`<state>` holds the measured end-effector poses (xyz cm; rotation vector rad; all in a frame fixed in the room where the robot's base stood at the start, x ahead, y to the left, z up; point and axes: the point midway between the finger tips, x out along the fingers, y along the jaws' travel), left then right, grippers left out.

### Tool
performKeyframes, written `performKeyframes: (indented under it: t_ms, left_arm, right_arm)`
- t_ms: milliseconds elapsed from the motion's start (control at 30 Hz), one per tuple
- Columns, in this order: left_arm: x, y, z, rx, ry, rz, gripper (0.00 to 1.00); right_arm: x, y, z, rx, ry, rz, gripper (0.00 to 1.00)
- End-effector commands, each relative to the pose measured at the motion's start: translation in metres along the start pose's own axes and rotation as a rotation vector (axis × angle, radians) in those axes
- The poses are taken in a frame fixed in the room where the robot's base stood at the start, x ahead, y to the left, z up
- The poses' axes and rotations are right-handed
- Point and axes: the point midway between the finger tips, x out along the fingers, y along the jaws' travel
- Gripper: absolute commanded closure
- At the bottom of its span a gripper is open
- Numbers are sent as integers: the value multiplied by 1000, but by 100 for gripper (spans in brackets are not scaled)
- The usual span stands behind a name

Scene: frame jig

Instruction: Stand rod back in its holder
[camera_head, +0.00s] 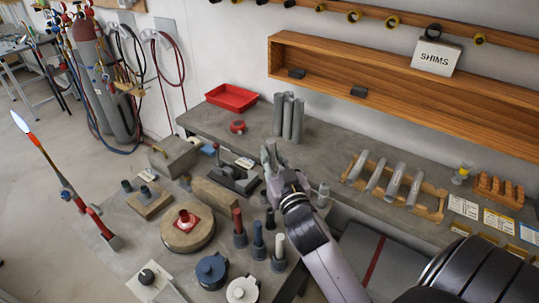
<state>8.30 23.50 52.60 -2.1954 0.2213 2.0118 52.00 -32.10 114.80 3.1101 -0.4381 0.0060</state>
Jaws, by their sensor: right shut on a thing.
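My right gripper (270,155) is over the bench, just in front of the tall grey cylinders. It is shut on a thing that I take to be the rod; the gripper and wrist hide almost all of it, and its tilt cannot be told. Dark holders stand in front of the gripper. My left gripper is not in view.
Tall grey cylinders (288,117) stand close behind the gripper. A wooden rack (430,207) with several grey tubes lies right. A round block (188,235), a clamp (235,178), a blue pot (211,271) and a red tray (232,97) crowd the bench.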

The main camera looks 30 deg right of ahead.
Motion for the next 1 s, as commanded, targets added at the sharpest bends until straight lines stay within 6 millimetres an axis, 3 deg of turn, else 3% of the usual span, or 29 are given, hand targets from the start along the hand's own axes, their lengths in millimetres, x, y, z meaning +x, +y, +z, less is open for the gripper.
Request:
performKeyframes:
  t_ms: [267, 600, 1000]
  left_arm:
    - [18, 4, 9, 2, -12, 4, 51]
    - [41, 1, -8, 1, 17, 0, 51]
    - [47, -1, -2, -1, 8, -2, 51]
  right_arm:
    - [0, 0, 19, 0, 0, -1, 100]
    - [0, 0, 42, -1, 0, -1, 100]
    - [0, 0, 49, 0, 0, -1, 100]
